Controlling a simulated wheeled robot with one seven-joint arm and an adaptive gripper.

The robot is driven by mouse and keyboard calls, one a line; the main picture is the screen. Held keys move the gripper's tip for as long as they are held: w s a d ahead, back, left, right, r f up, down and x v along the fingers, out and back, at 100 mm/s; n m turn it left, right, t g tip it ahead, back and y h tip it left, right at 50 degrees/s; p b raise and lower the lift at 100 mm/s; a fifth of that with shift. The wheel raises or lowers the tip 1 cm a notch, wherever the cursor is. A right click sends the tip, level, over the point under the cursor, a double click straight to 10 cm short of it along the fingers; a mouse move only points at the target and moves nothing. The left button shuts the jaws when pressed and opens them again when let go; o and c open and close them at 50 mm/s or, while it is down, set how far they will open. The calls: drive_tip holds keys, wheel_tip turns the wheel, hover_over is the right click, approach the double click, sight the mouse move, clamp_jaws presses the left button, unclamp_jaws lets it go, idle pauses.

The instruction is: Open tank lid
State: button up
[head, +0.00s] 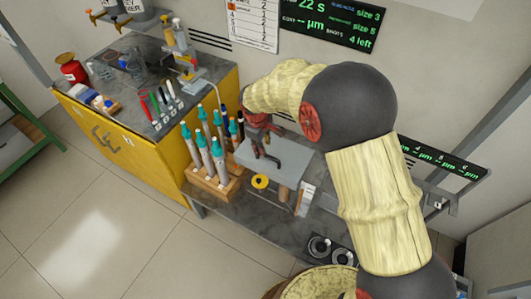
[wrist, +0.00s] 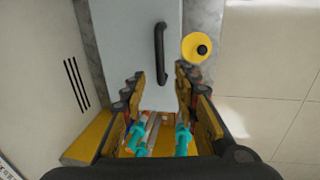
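The tank lid (head: 283,172) is a flat light-grey plate on the low dark bench, and it looks closed. It also fills the upper middle of the wrist view (wrist: 138,30). A dark bar handle (wrist: 160,53) stands on the lid. In the head view the handle (head: 266,158) is partly hidden by my gripper (head: 260,146). In the wrist view my gripper (wrist: 160,76) is open and empty. Its fingers are apart on either side of the handle's near end line; I cannot tell the height gap.
A yellow round knob (head: 260,181) with a black centre sits beside the lid. Several teal-capped rods (head: 216,160) stand in a wooden rack close on the left. A yellow cabinet (head: 166,165) with tools stands further left. The wall is close behind.

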drive_tip(key=f, duration=0.2)
drive_tip(key=f+b, duration=0.1)
drive_tip(key=f, duration=0.1)
drive_tip(key=w+f, duration=0.1)
drive_tip(key=f, duration=0.1)
drive_tip(key=shift+d+f, duration=0.1)
drive_tip(key=shift+d, duration=0.2)
drive_tip(key=c, duration=0.3)
drive_tip(key=c, duration=0.4)
clamp_jaws()
